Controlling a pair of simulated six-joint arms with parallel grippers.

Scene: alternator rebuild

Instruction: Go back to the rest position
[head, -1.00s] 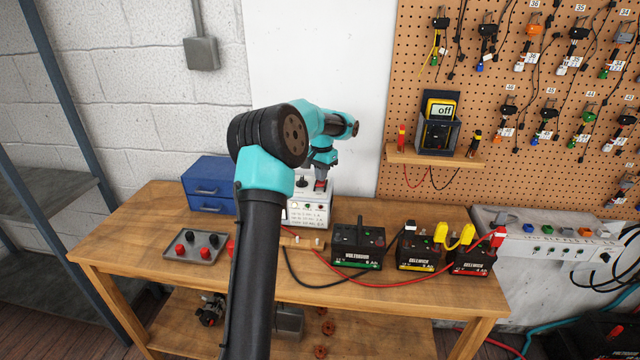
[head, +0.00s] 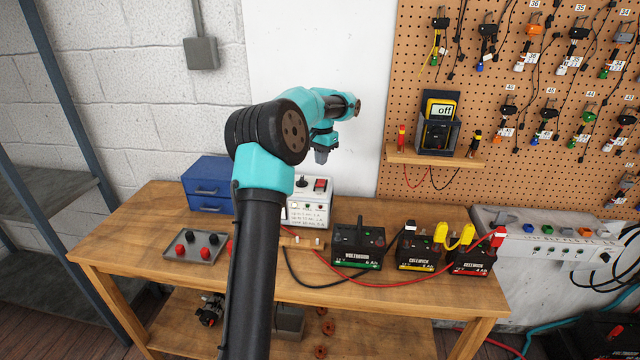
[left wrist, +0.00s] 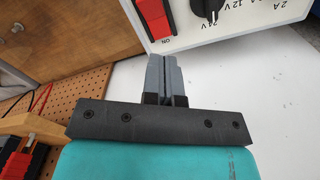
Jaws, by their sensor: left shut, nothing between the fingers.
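My left gripper (head: 321,156) is above the back of the workbench, over the white switch box, with no visible contact. In the left wrist view its two grey fingers (left wrist: 163,75) lie together, shut and empty. The white switch box (head: 309,211) has a red rocker switch (head: 320,184) and a black dial (head: 302,182). In the left wrist view the red switch (left wrist: 155,18), marked ON, and the dial (left wrist: 206,8) show just beyond the fingertips. My right gripper is not in view.
Three batteries, black with green (head: 358,246), yellow (head: 417,251) and red (head: 472,255) labels, stand along the bench's right side. A blue drawer box (head: 208,185) and a terminal tray (head: 180,256) are at left. A multimeter (head: 438,125) reading off sits on the pegboard shelf.

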